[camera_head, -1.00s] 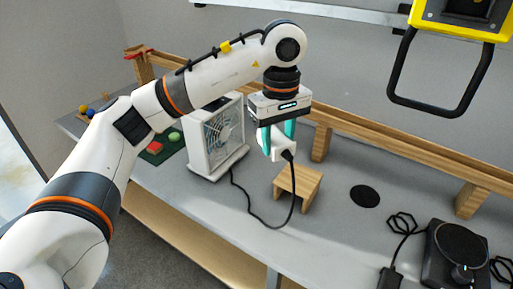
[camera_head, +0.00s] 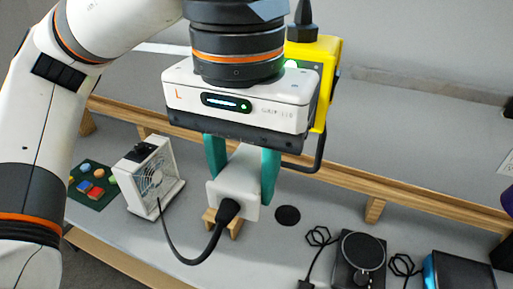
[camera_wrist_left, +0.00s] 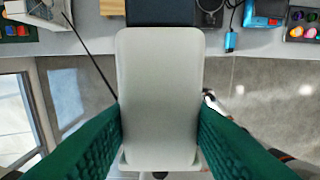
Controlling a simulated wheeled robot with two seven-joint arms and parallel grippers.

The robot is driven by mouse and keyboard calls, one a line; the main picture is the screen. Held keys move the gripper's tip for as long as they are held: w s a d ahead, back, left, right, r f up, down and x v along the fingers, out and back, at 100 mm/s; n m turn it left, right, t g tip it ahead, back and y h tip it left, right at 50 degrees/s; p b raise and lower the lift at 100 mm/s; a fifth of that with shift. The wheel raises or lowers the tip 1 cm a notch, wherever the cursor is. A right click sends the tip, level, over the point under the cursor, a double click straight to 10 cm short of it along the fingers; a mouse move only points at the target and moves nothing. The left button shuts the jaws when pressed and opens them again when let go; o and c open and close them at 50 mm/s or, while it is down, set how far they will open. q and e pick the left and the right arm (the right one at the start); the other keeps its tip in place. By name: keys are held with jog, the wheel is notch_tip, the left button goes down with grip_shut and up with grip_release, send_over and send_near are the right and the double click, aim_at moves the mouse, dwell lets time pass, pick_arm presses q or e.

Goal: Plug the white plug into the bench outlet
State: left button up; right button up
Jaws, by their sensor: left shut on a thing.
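My left gripper (camera_head: 241,182) is shut on the white plug (camera_head: 232,186), with a teal finger on each side. The plug is a pale block with a black cord (camera_head: 180,258) leaving the face toward the head camera. The cord hangs in a loop and runs to the small white fan (camera_head: 152,180) on the bench. In the left wrist view the plug (camera_wrist_left: 160,95) fills the middle between the green fingers. A yellow unit (camera_head: 327,85) with a black frame stands behind the gripper, partly hidden. I cannot make out outlet sockets on it.
A wooden block (camera_head: 236,228) is mostly hidden behind the plug. A black disc (camera_head: 288,215) lies beside it. A black round-topped device (camera_head: 360,262) and a blue-sided box (camera_head: 458,272) are at right. A wooden rail (camera_head: 400,197) runs along the bench's back.

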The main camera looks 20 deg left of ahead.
pick_arm(q)
jog(key=shift+r, duration=0.15)
jog(key=shift+w+a, duration=0.2)
jog(key=shift+w, duration=0.9)
jog(key=shift+w+p, duration=0.35)
jog(key=shift+w+d, duration=0.1)
jog(key=shift+w, duration=0.9)
jog(key=shift+w+p, duration=0.3)
jog(key=shift+w, duration=0.65)
pick_arm(e)
jog(key=shift+a+r, duration=0.3)
jog(key=shift+r, duration=0.5)
pick_arm(q)
jog(key=shift+w, duration=0.3)
pick_arm(e)
jog(key=shift+a, duration=0.15)
pick_arm(q)
jog(key=shift+w+d, duration=0.1)
jog(key=shift+w, duration=0.9)
pick_arm(e)
jog(key=shift+r, duration=0.2)
